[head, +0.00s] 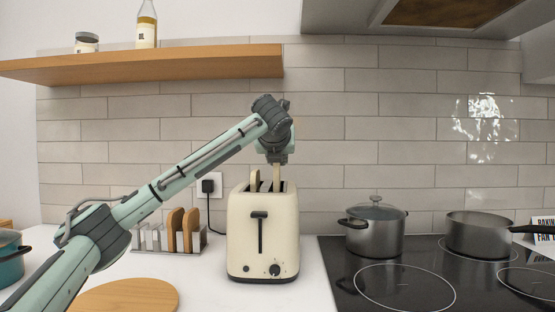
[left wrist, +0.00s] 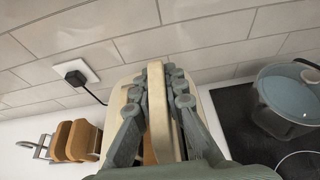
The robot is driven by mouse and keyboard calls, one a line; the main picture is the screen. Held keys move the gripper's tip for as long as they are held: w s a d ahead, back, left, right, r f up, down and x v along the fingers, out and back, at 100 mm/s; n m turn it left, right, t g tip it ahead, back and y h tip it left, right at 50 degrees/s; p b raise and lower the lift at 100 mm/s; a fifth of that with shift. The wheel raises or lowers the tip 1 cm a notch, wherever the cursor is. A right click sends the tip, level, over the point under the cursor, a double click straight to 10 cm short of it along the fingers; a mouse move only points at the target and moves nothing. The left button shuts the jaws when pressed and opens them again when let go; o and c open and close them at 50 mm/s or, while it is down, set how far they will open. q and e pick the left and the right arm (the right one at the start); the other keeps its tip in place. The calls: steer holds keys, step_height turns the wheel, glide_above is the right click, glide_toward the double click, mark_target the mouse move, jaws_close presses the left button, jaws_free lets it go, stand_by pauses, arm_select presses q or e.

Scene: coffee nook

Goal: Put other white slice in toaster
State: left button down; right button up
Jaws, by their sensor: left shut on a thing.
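The cream toaster (head: 262,236) stands on the white counter, its lever and dial facing me. One white slice (head: 256,179) pokes up from its left slot. My left gripper (head: 277,163) is above the right slot, pointing down. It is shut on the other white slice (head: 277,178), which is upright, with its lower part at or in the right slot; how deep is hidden. In the left wrist view the held slice (left wrist: 157,100) shows edge-on between the fingers, over the toaster (left wrist: 120,100). My right gripper is in neither view.
A rack (head: 150,238) with brown slices (head: 183,230) stands left of the toaster. A round wooden board (head: 125,296) lies in front. A lidded pot (head: 375,229) and a pan (head: 478,234) stand on the black hob at right. A wooden shelf (head: 150,66) hangs above.

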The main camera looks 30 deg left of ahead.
arm_select(q)
steer(key=c, duration=1.5)
jaws_free()
steer(key=v, duration=1.2)
